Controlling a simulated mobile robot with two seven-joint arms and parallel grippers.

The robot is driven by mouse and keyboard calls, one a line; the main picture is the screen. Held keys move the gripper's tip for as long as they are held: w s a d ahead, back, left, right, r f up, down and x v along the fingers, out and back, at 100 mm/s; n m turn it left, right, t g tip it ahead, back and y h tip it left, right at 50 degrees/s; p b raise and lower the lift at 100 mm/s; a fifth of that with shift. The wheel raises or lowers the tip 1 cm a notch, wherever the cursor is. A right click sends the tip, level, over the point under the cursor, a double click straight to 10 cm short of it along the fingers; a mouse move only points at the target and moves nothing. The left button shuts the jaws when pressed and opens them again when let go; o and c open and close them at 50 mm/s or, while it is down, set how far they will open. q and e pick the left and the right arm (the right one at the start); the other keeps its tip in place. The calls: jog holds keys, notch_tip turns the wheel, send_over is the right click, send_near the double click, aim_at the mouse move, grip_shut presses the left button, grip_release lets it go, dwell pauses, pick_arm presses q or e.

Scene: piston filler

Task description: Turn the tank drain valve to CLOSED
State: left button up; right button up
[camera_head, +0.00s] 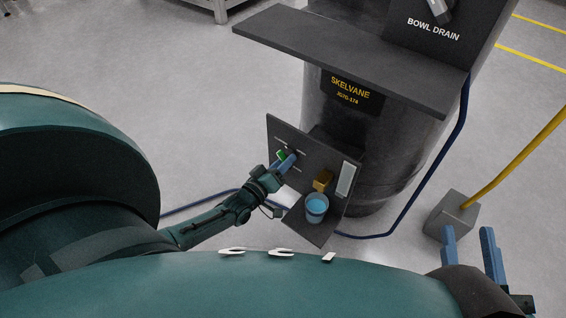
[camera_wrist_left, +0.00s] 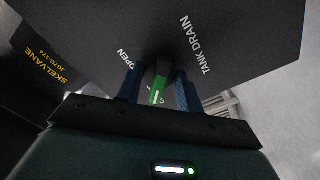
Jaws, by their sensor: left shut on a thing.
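The tank drain valve handle has a green end with a white line and shows in the wrist view (camera_wrist_left: 158,90); a bit of green shows in the head view (camera_head: 281,155). It sits on a dark panel (camera_head: 275,130) below the tank. My left gripper (camera_head: 288,162) is shut on the handle, with one blue finger on each side in the wrist view (camera_wrist_left: 157,92). The words OPEN and TANK DRAIN show on the panel; another label behind the handle is mostly hidden. My right gripper (camera_head: 470,250) is open and empty at the lower right.
A brass-coloured block (camera_head: 323,180) sits above a cup of blue liquid (camera_head: 317,206) on the panel's small shelf. A dark ledge (camera_head: 340,55) juts out above. A blue hose (camera_head: 392,222) runs around the tank. A grey block with a yellow pole (camera_head: 452,212) stands right.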

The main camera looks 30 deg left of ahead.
dwell(0.3)
pick_arm(q)
jog(key=o, duration=1)
pick_arm(e)
jog(key=shift+r, duration=0.1)
pick_arm(q)
jog(key=shift+s, duration=0.1)
jog(key=shift+s+a+p, duration=0.2)
jog(key=shift+s+p, duration=0.4)
jog(key=shift+s, duration=1.55)
jog(key=shift+s+a+p, duration=0.15)
jog(key=shift+s+p, duration=0.5)
jog(key=shift+s, duration=1.55)
jog(key=shift+s+a+p, duration=0.2)
jog(key=shift+s+p, duration=0.4)
jog(key=shift+s, duration=1.55)
pick_arm(e)
jog(key=shift+s+d+n+h, duration=0.2)
jog(key=shift+d+n+h, duration=0.1)
jog(key=shift+d+n, duration=0.1)
